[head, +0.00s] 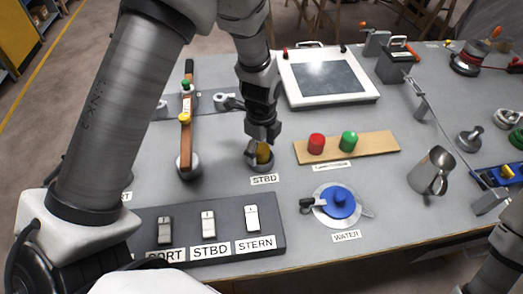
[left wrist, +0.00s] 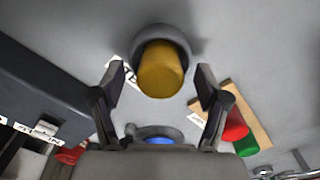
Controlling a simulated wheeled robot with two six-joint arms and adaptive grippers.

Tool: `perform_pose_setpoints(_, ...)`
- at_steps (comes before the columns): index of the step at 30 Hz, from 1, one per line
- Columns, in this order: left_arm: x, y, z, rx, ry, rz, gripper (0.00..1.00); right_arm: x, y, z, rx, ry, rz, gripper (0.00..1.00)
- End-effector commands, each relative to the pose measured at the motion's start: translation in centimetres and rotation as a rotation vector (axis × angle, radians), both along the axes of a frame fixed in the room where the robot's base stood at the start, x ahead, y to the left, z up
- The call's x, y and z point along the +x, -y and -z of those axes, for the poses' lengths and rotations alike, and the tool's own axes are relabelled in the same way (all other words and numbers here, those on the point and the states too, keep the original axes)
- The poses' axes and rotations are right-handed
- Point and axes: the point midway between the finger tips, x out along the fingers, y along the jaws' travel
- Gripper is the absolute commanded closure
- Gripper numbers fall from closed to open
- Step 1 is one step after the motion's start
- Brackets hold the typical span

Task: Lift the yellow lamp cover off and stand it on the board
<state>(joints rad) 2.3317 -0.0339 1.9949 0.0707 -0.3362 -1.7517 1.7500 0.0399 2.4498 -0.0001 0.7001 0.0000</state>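The yellow lamp cover (head: 264,153) sits on its round grey base behind the STBD label, partly hidden by my left gripper (head: 262,150). In the left wrist view the yellow cover (left wrist: 161,70) stands in its grey ring, just beyond and between the fingers. My left gripper (left wrist: 160,95) is open there, with a finger to each side and clear gaps to the cover. The wooden board (head: 375,145) lies to the right, carrying a red cover (head: 316,143) and a green cover (head: 349,141). My right gripper is not in view; only part of an arm shows at the lower right.
A switch panel (head: 185,238) lies at the front left. A blue valve (head: 339,202) with the WATER label and a metal jug (head: 433,170) stand front right. A wooden lever (head: 187,130) rises left of the lamp. The board's right part is bare.

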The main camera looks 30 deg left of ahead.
Motion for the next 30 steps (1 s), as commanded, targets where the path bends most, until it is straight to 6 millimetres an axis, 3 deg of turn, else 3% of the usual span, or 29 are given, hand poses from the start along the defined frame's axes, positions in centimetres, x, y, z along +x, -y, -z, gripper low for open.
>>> perform_pose_setpoints(1, 0.0, 0.0, 0.0, 0.0, 0.0, 0.0, 0.39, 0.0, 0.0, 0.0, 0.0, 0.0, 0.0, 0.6)
perform_pose_setpoints(4, 0.0, 0.0, 0.0, 0.0, -0.001, 0.0, 0.74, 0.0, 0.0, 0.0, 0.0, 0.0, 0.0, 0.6)
perform_pose_setpoints(5, 0.0, 0.0, 0.0, 0.0, -0.001, 0.0, 0.77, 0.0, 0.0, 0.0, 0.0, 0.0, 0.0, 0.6)
perform_pose_setpoints(17, 0.0, 0.0, -0.6, 0.0, 0.0, 0.0, 0.78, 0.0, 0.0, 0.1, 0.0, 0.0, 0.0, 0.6)
perform_pose_setpoints(27, 0.1, 0.0, -8.2, -0.001, 0.004, 0.001, 0.78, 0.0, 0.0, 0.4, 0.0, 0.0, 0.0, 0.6)
perform_pose_setpoints(30, 0.1, 0.0, -9.6, 0.0, 0.001, 0.0, 0.78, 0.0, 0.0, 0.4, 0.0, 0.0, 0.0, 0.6)
